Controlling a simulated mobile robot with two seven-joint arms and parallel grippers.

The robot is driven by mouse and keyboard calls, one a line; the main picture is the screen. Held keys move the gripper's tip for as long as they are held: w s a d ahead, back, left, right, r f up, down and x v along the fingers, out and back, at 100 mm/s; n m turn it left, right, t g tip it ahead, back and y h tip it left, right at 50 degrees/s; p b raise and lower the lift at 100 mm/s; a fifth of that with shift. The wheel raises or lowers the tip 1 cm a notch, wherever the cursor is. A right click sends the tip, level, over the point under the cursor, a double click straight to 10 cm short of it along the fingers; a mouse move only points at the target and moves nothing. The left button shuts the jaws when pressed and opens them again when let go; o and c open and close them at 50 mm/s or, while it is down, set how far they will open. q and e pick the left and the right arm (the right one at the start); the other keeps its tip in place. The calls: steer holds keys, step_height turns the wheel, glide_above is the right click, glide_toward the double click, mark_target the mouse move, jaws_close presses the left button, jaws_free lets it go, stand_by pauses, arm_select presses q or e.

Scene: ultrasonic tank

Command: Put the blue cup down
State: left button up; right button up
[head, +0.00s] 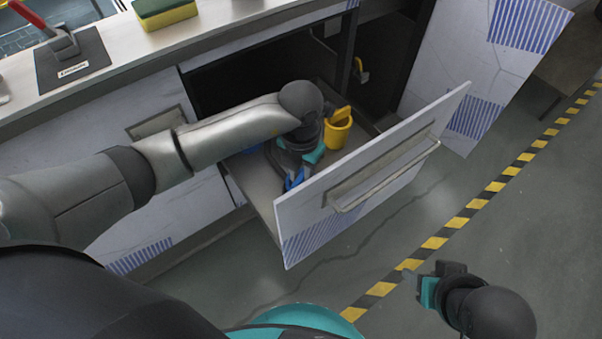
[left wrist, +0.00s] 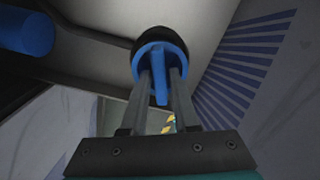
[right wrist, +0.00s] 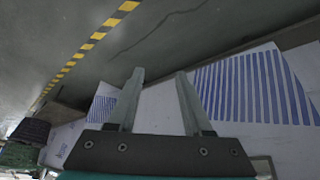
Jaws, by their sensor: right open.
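The blue cup (head: 294,180) is in the open drawer (head: 262,199), near its front panel, mostly hidden by my left arm. My left gripper (head: 297,170) reaches down into the drawer at the cup. In the left wrist view, its fingers (left wrist: 161,85) are on both sides of the handle of the blue cup (left wrist: 180,52), close against it, and the dark opening shows. I cannot tell whether the cup touches the drawer floor. My right gripper (right wrist: 160,75) is open and empty, outside the drawer; it also shows in the head view (head: 415,282).
A yellow cup (head: 338,133) stands in the drawer, right of my left gripper. Another blue object (left wrist: 25,30) lies at the drawer's back side. The drawer's front panel (head: 375,170) with its handle stands close. A sponge (head: 165,13) lies on the counter.

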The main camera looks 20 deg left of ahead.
arm_select(q)
steer(key=shift+o, duration=1.1)
steer(key=shift+r, duration=0.1)
steer(key=shift+r, duration=0.2)
step_height(320, 180, up, 12)
steer(key=p, duration=0.5)
steer(key=shift+p, duration=0.4)
arm_select(e)
step_height(320, 180, down, 12)
steer(key=s+g, duration=0.2)
steer(key=shift+s+d+r, duration=0.15)
steer(key=shift+s+d, duration=0.1)
steer(key=shift+s, duration=0.05)
arm_select(q)
steer(key=shift+f, duration=0.15)
